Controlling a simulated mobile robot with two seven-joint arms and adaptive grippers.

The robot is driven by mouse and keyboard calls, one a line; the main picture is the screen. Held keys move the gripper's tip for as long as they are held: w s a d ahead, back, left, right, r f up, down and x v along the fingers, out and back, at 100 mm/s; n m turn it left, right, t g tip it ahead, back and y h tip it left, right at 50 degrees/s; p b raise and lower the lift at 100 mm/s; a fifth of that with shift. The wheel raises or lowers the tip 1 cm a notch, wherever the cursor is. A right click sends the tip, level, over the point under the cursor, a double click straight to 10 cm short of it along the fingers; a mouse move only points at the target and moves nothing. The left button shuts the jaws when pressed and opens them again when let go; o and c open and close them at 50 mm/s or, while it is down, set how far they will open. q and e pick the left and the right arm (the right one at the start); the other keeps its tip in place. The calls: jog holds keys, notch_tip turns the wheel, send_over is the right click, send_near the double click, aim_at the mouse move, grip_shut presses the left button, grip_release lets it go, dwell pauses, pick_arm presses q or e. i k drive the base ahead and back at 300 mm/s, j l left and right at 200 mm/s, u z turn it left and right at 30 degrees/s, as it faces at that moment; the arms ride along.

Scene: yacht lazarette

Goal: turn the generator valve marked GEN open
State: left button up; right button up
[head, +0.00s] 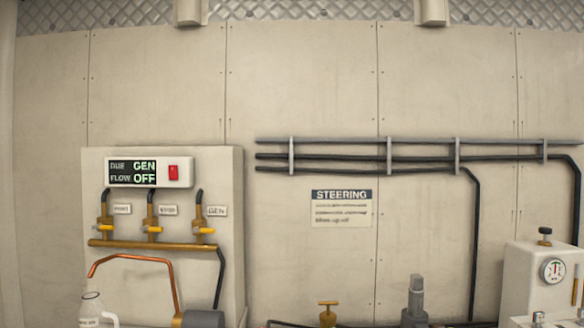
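Three brass valves stand in a row on a brass manifold pipe (150,244) on the left wall panel. The right-hand one, the generator valve (204,230), is beside a tag reading GEN (217,211). Its yellow handle lies level, across its upright pipe. The middle valve (152,229) and left valve (104,227) also have level yellow handles; their tags are too small to read surely. Above them, a display box (131,173) reads DUE GEN and FLOW OFF, with a red switch (174,172) at its right. Neither of my grippers is in view.
A copper pipe (130,257) curves below the manifold. A white bottle (92,308) stands at the lower left. Right of the panel are a STEERING sign (341,208), a brass knob (327,314), a grey post (416,290) and a white tank with gauge (548,272).

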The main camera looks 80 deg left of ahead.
aim_at(196, 229)
jog(key=u, duration=3.45)
